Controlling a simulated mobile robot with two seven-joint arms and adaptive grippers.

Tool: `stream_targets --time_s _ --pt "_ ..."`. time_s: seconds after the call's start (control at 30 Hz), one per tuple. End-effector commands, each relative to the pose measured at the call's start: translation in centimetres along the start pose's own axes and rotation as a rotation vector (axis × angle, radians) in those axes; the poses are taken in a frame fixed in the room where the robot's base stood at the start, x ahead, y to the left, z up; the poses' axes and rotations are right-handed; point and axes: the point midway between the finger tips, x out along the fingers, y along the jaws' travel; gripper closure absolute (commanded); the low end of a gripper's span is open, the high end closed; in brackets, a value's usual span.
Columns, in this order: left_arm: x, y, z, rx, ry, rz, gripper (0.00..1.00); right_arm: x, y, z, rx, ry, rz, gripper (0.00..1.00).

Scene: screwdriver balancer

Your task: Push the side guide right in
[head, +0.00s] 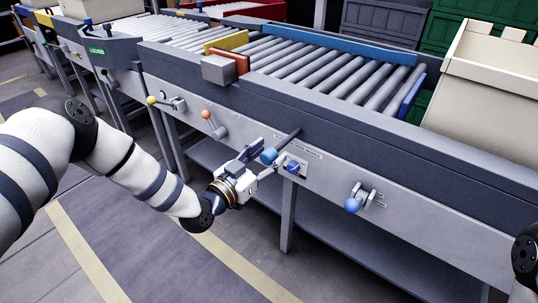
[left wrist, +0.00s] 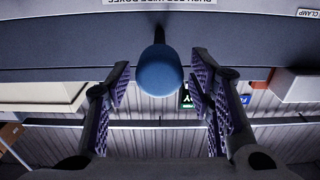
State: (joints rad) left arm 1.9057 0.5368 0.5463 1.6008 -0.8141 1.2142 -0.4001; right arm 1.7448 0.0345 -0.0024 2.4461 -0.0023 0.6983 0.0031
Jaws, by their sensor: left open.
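A blue round knob (head: 268,156) on a dark rod (head: 286,142) sticks out of the conveyor's side panel; I take it to be the side guide's handle. My left gripper (head: 260,162) is open at the knob, its purple-padded fingers apart. In the left wrist view the knob (left wrist: 159,70) appears between the two open fingers, with a gap on both sides. The rod is mostly hidden behind the knob there. A blue rail (head: 330,43) runs along the far side of the rollers. My right gripper is out of view.
A small blue switch (head: 291,167) sits close below the rod. A blue-knobbed lever (head: 353,204) is to the right; orange (head: 205,114) and yellow (head: 151,100) knobs are to the left. A cream bin (head: 485,85) stands at the right.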

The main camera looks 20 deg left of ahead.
Motion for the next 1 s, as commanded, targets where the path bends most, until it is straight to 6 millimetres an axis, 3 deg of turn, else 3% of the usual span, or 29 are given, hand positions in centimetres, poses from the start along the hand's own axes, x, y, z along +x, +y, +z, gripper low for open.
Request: stream_targets --time_s 0.33,0.53,0.77,1.0 --pt "0.7 0.0 -0.1 -0.001 -0.001 0.000 0.54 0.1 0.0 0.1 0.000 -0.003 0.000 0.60" --pt "0.7 0.0 0.0 -0.001 -0.001 0.000 0.99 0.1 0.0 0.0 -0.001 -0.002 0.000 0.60" --pt "1.3 0.1 0.2 -0.001 -0.003 0.001 1.00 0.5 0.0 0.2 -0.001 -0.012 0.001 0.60" --pt "6.9 0.1 1.0 0.001 -0.005 0.002 1.00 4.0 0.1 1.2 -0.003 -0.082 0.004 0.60"
